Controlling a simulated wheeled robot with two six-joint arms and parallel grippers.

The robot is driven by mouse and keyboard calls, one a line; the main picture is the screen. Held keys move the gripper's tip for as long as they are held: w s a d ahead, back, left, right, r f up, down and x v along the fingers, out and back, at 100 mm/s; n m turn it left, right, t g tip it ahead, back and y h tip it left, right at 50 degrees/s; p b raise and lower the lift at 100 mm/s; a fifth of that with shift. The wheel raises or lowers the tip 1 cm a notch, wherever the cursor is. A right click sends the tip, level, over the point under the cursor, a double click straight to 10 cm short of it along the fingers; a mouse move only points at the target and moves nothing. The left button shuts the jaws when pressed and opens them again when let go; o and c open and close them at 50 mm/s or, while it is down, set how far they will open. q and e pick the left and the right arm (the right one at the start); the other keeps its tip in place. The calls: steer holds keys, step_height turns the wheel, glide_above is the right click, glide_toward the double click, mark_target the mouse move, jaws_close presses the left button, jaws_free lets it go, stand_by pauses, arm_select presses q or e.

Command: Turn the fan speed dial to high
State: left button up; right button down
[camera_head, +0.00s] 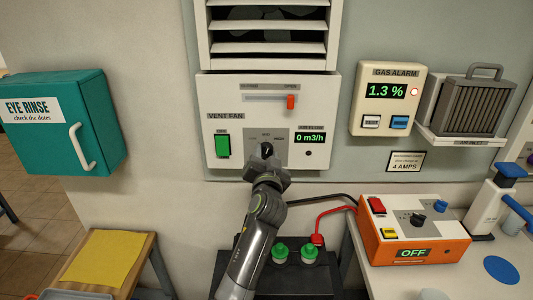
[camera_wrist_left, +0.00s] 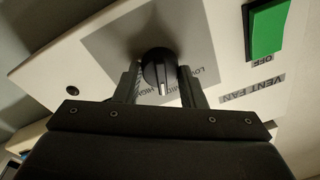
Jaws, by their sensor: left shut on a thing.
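The vent fan panel (camera_head: 225,95) is on the wall, with the black fan speed dial (camera_head: 267,150) low in its middle. My left gripper (camera_head: 266,160) reaches up to the dial from below and hides part of it and its labels. In the left wrist view the round dial (camera_wrist_left: 158,68) sits between the two fingers (camera_wrist_left: 160,85), and the gripper is shut on it. Its pale pointer line faces the gripper's palm in that view. LOW and other setting words show partly around it. The airflow display (camera_head: 310,138) reads 0 m3/h. My right gripper is not in view.
A green switch (camera_head: 222,146) is left of the dial, and an orange slider handle (camera_head: 291,102) sits at the OPEN side above. A gas alarm (camera_head: 388,97) reads 1.3 %. An orange charger (camera_head: 413,230) and a battery with green caps (camera_head: 309,252) stand below.

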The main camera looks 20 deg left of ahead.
arm_select(q)
steer(key=m+p, duration=0.1)
steer(key=m, duration=0.1)
steer(key=m+p, duration=0.1)
steer(key=m, duration=0.1)
steer(key=shift+r+m+h, duration=0.2)
steer(key=shift+m+h, duration=0.1)
steer(key=shift+m+p, duration=0.5)
steer(key=shift+m, duration=0.6)
steer(key=shift+f, duration=0.1)
steer(key=shift+m, duration=0.3)
steer(key=o, duration=1)
steer(key=shift+f, duration=0.1)
steer(key=shift+f, duration=0.1)
